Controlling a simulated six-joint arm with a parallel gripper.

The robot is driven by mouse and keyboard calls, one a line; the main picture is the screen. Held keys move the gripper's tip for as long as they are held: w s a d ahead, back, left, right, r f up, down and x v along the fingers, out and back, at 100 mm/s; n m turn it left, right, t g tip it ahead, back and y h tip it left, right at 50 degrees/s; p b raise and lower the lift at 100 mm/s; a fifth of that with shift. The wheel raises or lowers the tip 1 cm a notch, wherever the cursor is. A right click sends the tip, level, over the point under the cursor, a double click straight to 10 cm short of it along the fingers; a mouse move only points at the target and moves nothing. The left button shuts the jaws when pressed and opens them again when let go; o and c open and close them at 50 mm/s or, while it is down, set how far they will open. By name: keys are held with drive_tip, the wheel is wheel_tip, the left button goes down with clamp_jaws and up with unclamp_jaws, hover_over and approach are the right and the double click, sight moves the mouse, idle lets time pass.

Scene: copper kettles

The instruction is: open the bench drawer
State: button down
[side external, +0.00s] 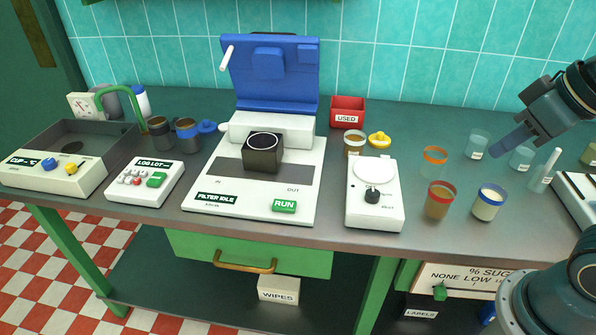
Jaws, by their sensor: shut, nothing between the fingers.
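The bench drawer (312,262) has a green front and sits under the bench's front edge, left of the middle. Its brass bow handle (245,267) hangs on the lower part of the front. I see no clear gap or drawer inside, so it looks closed. My gripper (492,152) is at the right, above the bench top and far from the handle. Its blue fingers are shut, with nothing between them, and point down to the left. Nothing touches the handle.
A white machine (255,207) with a raised blue lid stands on the bench above the drawer. Several cups and jars (440,200) stand below and around my gripper. A WIPES box (278,290) is on the shelf under the drawer. Floor in front shows at lower left.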

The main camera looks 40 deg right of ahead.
drive_tip(key=w+a+m, duration=0.1)
drive_tip(key=w, duration=0.5)
drive_tip(key=m+g+h, duration=0.1)
drive_tip(key=m+h, duration=0.4)
drive_tip(key=m, duration=0.1)
hover_over(266, 260)
drive_tip(key=s+d, duration=0.1)
drive_tip(key=s, duration=0.4)
wheel_tip(266, 260, down, 18)
drive_tip(key=s+a+f+m+t+h, duration=0.1)
drive_tip(key=s+a+f, duration=0.1)
drive_tip(key=a+f, duration=0.5)
wheel_tip(266, 260, down, 4)
drive_tip(key=shift+a+f+m+t, duration=0.1)
drive_tip(key=shift+a+m+t, duration=0.2)
drive_tip(key=shift+a, duration=0.1)
drive_tip(key=shift+w+d+f, duration=0.1)
drive_tip(key=shift+x, duration=4.85)
